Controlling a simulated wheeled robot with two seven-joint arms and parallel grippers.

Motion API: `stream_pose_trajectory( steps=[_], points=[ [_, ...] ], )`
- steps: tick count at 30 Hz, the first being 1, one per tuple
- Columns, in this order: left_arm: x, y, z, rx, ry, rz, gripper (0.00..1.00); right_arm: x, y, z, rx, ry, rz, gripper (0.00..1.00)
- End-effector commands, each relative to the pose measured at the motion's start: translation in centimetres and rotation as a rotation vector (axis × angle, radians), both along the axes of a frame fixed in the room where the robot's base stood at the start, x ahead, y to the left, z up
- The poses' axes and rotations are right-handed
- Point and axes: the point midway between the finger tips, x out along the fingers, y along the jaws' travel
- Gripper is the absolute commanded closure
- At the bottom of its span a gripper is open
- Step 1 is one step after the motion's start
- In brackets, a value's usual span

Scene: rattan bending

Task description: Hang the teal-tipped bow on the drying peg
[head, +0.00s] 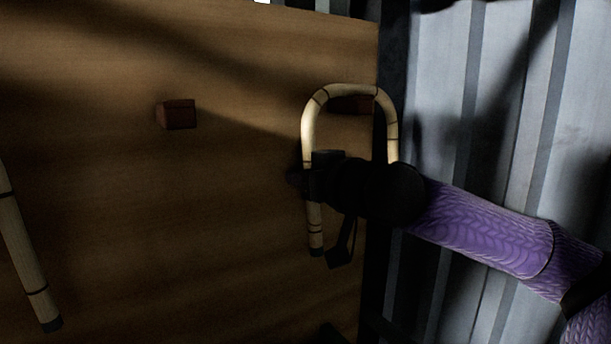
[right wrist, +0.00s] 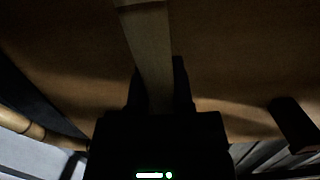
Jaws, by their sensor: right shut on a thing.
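A pale rattan bow (head: 309,120), bent into an upside-down U with dark bands, hangs in my right gripper (head: 310,175). The gripper is shut on its left leg; this leg also shows between the fingers in the right wrist view (right wrist: 148,55). The leg's lower tip (head: 316,251) looks dark; I cannot tell if it is teal. A dark red peg (head: 350,104) on the wooden board shows just under the arch, inside the loop. I cannot tell whether the bow touches it. The other leg's lower end is hidden behind my gripper. My left gripper is out of view.
A second red-brown peg (head: 177,114) sticks out of the wooden board (head: 200,230) at the left. Another rattan length (head: 25,250) with a dark tip shows at the left edge. Corrugated metal wall (head: 450,90) stands right of the board. The board between is clear.

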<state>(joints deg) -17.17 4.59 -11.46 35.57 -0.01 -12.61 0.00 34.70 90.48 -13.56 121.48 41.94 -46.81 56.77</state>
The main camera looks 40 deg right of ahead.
Motion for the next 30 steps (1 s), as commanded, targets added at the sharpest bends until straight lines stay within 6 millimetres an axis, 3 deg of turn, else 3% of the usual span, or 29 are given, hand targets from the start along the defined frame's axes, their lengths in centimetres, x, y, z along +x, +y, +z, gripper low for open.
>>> stream_pose_trajectory(
  steps=[2, 3, 9, 16, 20, 27, 30],
  points=[
    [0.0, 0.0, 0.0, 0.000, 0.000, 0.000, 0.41, 0.0, 0.0, 0.0, 0.000, -0.001, 0.000, 1.00],
    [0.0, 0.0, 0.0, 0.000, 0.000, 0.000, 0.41, 0.0, 0.0, 0.0, 0.000, -0.001, 0.000, 0.70],
    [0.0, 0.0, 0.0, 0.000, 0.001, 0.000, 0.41, 0.0, 0.0, 0.0, 0.000, -0.001, 0.000, 0.30],
    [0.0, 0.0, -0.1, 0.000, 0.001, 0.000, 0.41, -0.1, 0.0, 0.0, 0.000, 0.000, 0.000, 0.30],
    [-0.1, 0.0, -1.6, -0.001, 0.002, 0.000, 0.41, -1.0, 0.0, -0.2, -0.006, -0.003, -0.001, 0.30],
    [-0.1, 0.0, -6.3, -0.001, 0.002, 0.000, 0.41, -5.5, 0.5, 0.0, -0.005, -0.006, -0.006, 0.30],
    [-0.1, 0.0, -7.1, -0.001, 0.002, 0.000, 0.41, -7.6, 0.8, 0.6, -0.003, -0.006, -0.004, 0.30]
  ],
)
